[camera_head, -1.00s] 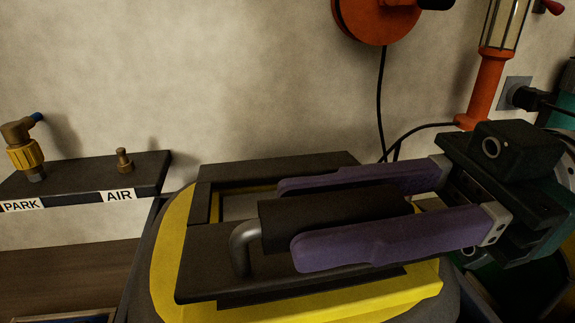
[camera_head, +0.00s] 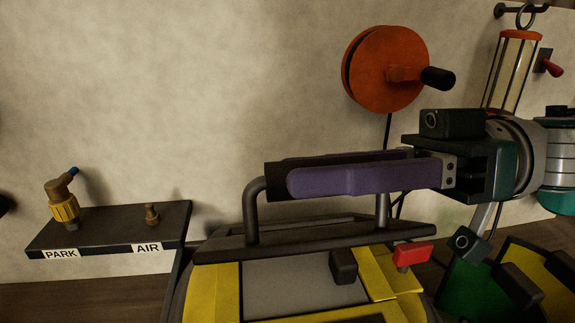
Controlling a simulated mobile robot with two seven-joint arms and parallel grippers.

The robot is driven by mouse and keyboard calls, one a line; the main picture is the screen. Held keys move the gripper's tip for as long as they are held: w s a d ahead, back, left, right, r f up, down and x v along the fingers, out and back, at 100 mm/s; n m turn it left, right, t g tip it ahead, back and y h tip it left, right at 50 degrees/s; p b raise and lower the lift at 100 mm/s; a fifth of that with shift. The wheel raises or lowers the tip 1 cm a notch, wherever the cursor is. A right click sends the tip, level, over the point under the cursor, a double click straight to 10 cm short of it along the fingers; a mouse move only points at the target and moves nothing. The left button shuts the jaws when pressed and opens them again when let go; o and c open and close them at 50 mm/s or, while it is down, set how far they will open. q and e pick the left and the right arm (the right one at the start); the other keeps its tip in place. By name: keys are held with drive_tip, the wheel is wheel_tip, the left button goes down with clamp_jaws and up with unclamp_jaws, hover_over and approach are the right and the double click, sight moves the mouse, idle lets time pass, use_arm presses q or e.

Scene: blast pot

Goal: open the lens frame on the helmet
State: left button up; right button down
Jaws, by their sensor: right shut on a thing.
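The helmet (camera_head: 213,292) is yellow, at the bottom centre, with a flat grey lens area (camera_head: 290,288) uncovered. The dark lens frame (camera_head: 315,241) stands raised at the far side of that area, seen nearly edge-on. Its bent handle (camera_head: 252,215) rises from it and carries a black grip (camera_head: 276,181). My right gripper (camera_head: 285,175) comes in from the right, with its purple fingers shut around this grip. The near finger hides much of the grip. How far the frame is swung cannot be told exactly. My left gripper is not in view.
A shelf (camera_head: 110,228) labelled PARK and AIR, with a yellow-brass fitting (camera_head: 63,205) and a small brass fitting (camera_head: 151,214), is at the left. A black catch (camera_head: 343,265) and a red tab (camera_head: 411,254) are on the helmet. An orange reel (camera_head: 385,70) hangs on the wall.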

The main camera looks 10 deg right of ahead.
drive_tip(key=shift+w, duration=0.1)
drive_tip(key=c, duration=0.6)
unclamp_jaws()
drive_tip(key=d+b, duration=0.4)
drive_tip(key=d, duration=0.6)
drive_tip(key=shift+c, duration=0.2)
